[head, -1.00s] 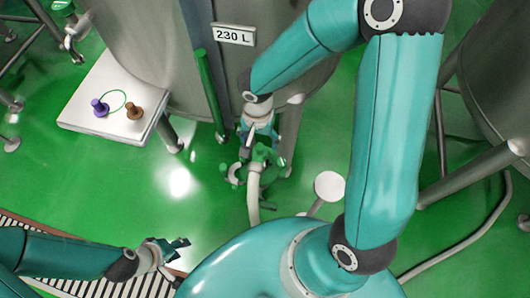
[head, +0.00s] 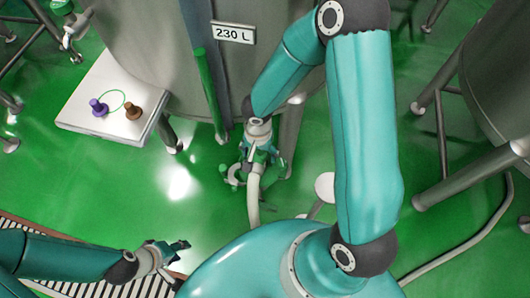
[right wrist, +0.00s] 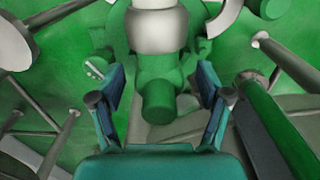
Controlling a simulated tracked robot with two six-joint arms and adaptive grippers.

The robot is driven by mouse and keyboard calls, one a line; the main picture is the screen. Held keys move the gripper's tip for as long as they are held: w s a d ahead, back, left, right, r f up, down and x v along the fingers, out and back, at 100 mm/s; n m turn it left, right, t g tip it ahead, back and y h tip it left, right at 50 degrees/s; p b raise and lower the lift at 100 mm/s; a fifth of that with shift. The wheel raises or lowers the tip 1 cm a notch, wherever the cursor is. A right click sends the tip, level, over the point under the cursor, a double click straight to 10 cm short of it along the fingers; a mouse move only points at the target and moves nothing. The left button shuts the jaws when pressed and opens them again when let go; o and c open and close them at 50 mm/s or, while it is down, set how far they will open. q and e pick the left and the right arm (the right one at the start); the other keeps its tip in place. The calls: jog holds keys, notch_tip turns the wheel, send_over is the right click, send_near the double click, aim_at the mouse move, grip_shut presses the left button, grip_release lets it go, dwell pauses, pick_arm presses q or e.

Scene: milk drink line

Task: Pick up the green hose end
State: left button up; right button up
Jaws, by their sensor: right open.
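The green hose end (right wrist: 158,98) is in the middle of the right wrist view, with the pale hose (right wrist: 155,30) joined to it above. My right gripper (right wrist: 161,92) is open, with one finger on each side of the green end; gaps show, and I see no clear contact. In the head view my right gripper (head: 258,150) is low at the green fittings by the tank's foot and partly covers them. The pale hose (head: 254,200) runs down from there. My left gripper (head: 182,245) is at the lower left, away from the hose; its finger opening is unclear.
The steel tank (head: 170,50) marked 230 L stands just behind the fittings, with a green upright pipe (head: 209,90) and tank legs close by. A white stand (head: 85,125) with purple and brown pieces is at left. Open green floor (head: 190,205) lies between.

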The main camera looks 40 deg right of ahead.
grip_shut()
dwell(0.3)
